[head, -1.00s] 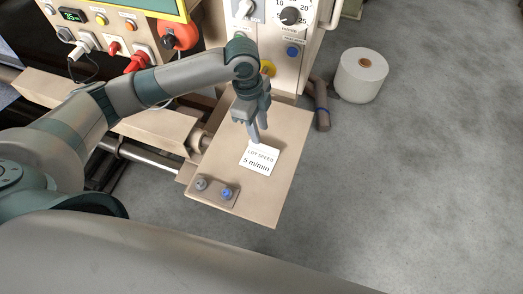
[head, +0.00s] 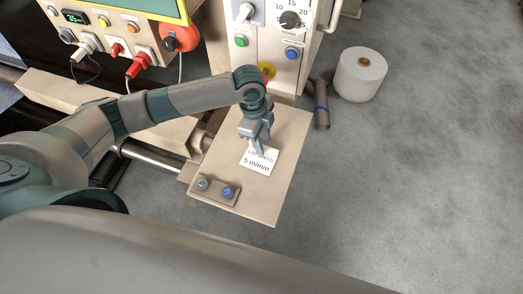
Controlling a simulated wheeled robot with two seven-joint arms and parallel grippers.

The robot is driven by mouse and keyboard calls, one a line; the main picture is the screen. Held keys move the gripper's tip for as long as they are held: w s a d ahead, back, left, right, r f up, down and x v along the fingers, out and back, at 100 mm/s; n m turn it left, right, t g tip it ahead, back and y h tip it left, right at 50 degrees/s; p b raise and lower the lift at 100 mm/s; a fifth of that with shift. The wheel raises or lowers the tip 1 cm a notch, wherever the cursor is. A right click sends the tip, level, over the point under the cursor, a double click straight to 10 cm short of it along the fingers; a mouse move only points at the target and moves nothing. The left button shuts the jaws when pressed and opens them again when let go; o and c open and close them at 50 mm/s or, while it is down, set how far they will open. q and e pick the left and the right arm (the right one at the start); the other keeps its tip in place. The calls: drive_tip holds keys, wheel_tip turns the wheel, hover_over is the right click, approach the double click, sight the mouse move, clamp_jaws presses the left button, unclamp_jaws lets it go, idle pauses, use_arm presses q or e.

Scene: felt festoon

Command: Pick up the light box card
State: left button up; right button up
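A white card (head: 257,166) printed "LOT SPEED 5 m/min" lies flat on the beige shelf plate (head: 283,150), near its middle. No other card is clearly seen, and I cannot tell if this is the light box card. My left gripper (head: 256,152) points down over the card's upper edge and covers part of its first line. Its fingers look a little apart, with nothing seen between them. I cannot tell whether the fingertips touch the card. My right gripper is not in view.
A small plate with a grey knob (head: 203,184) and a blue knob (head: 228,193) sits at the shelf's front left. A control panel (head: 262,42) with a dial stands behind. A white roll (head: 360,78) stands on the open grey floor at right.

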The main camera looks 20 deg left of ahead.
use_arm(q)
drive_tip(key=shift+d+f, duration=0.1)
drive_tip(key=shift+f, duration=0.55)
clamp_jaws()
drive_tip(key=shift+r, duration=0.1)
